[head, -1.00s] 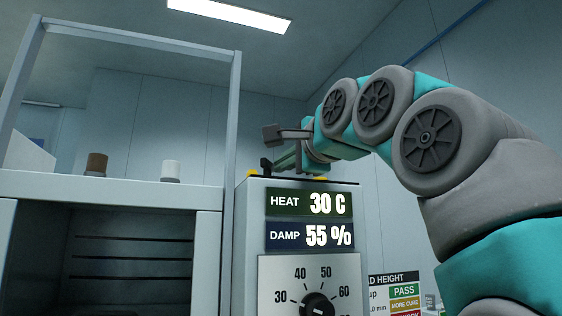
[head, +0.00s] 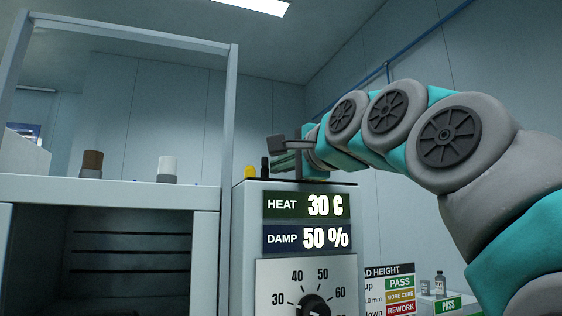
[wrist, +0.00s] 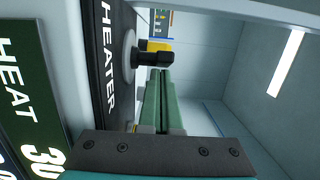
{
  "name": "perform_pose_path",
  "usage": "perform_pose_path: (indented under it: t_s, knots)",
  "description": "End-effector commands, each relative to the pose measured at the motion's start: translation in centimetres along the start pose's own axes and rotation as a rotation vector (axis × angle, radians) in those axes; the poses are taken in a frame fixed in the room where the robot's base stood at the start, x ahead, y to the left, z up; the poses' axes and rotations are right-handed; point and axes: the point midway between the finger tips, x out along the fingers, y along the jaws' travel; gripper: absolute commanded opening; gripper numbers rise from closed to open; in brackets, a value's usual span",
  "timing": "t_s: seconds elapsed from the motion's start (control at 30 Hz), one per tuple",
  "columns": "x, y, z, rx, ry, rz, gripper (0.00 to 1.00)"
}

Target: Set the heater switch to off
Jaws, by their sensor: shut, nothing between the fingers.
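The heater switch (wrist: 152,59) is a black lever on a pale round base, beside the white HEATER lettering on a dark plate (wrist: 103,70), in the wrist view. In the head view the switch (head: 265,168) stands up from the top of the panel box. My gripper (wrist: 160,74) has its green fingers shut with nothing between them. Their tips are right by the lever; I cannot tell whether they touch it. In the head view my gripper (head: 275,162) is just right of the lever, low over the box top. The switch's off mark is not visible.
A yellow part (head: 250,172) sits by the switch on the box top. The box front has HEAT 30 C and DAMP 50 % displays (head: 307,222) above a dial (head: 313,305). An open-fronted cabinet (head: 110,190) with a frame and two small cylinders is at left.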

Motion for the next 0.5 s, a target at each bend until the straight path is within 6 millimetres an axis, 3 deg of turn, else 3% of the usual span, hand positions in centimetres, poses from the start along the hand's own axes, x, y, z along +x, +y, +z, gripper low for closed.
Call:
perform_pose_path:
  t_s: [0.5]
  knots:
    - [0.76,0.07,-0.37,0.0,-0.265,0.0,0.0]
